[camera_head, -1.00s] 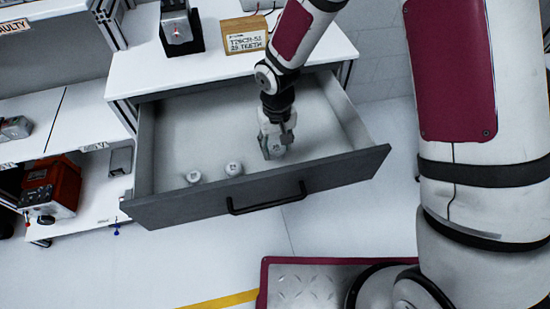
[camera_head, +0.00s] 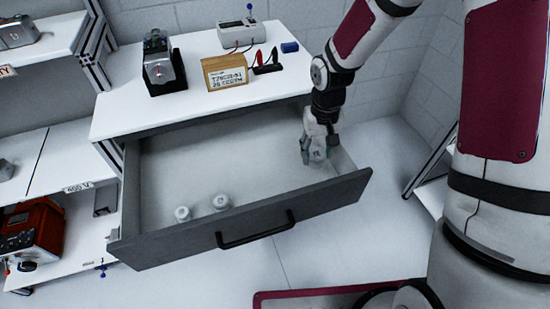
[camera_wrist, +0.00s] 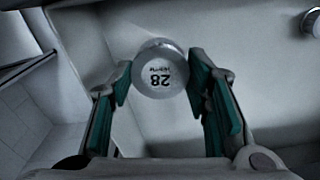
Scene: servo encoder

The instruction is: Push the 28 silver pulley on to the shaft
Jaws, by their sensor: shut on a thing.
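The silver pulley marked 28 (camera_wrist: 160,68) is between the teal finger pads of my gripper (camera_wrist: 160,85) in the wrist view. My gripper is shut on it. In the head view my gripper (camera_head: 316,158) is at the right end of the open drawer (camera_head: 245,232), inside its walls, with the pulley mostly hidden at its fingertips. On the white tabletop stands a dark block with a silver motor-like unit (camera_head: 158,68). A small round spot shows on its front face; I cannot tell whether that is the shaft.
Two other small pulleys (camera_head: 183,214) (camera_head: 221,202) stand in the drawer's front left. A wooden box with a printed label (camera_head: 226,73), red and black clips (camera_head: 266,63), a meter (camera_head: 241,34) and a blue piece (camera_head: 289,47) are on the tabletop. The tabletop's front is clear.

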